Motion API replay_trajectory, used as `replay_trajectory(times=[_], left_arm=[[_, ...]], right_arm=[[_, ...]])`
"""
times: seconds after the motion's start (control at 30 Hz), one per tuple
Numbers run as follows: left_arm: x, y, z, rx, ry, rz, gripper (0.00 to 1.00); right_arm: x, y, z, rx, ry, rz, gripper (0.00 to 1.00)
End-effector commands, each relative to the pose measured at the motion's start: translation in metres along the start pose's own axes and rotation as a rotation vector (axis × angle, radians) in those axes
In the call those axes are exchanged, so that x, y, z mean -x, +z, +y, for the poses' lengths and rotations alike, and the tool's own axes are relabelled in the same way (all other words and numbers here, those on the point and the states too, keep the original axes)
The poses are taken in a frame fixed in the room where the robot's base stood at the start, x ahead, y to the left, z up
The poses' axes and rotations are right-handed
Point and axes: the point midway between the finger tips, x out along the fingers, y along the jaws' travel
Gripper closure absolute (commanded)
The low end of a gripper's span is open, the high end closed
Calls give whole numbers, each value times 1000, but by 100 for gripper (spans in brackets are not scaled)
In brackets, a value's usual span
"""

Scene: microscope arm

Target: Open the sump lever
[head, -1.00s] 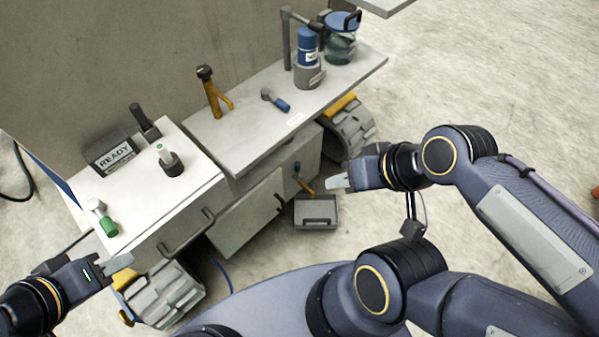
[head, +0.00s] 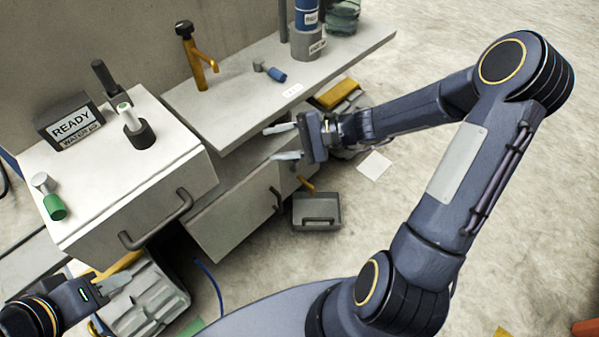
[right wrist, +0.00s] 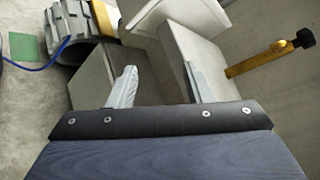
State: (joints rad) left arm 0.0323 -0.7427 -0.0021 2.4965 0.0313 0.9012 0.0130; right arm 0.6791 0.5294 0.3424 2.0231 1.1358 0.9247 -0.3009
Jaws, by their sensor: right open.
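A small orange lever (head: 306,185) shows low under the bench, beside the cabinet side and above a grey tray; its upper part is hidden behind my right gripper. I take it for the sump lever. My right gripper (head: 270,143) is open and empty, at the bench's front edge, above and left of the lever. In the right wrist view its two fingers (right wrist: 160,78) are spread apart, with pale bench and cabinet panels beyond them. My left gripper (head: 113,303) is low at the left, empty, its fingers apart.
The bench (head: 240,95) carries an orange tap (head: 199,70) and a blue-ended part (head: 277,75). A grey tray (head: 317,211) lies on the floor. The white drawer unit (head: 110,170) bears a READY sign (head: 72,125). Cabinet handles (head: 160,222) stick out. Floor at right is mostly clear.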

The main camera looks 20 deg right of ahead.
Motion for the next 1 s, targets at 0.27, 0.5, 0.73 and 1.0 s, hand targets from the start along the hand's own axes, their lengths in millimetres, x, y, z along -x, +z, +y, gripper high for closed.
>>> replay_trajectory(times=[0.27,0.5,0.73,1.0], left_arm=[[-69,35,-32,0,0,0,64],[-102,51,-46,0,0,0,64],[-108,55,-50,0,0,0,64],[-121,61,-56,0,0,0,64]], right_arm=[[-22,-192,85,-512,-536,59,54],[-10,-312,173,-868,-918,176,54],[-7,-344,199,-971,-1025,220,54],[-30,-366,176,-969,-1022,218,54]])
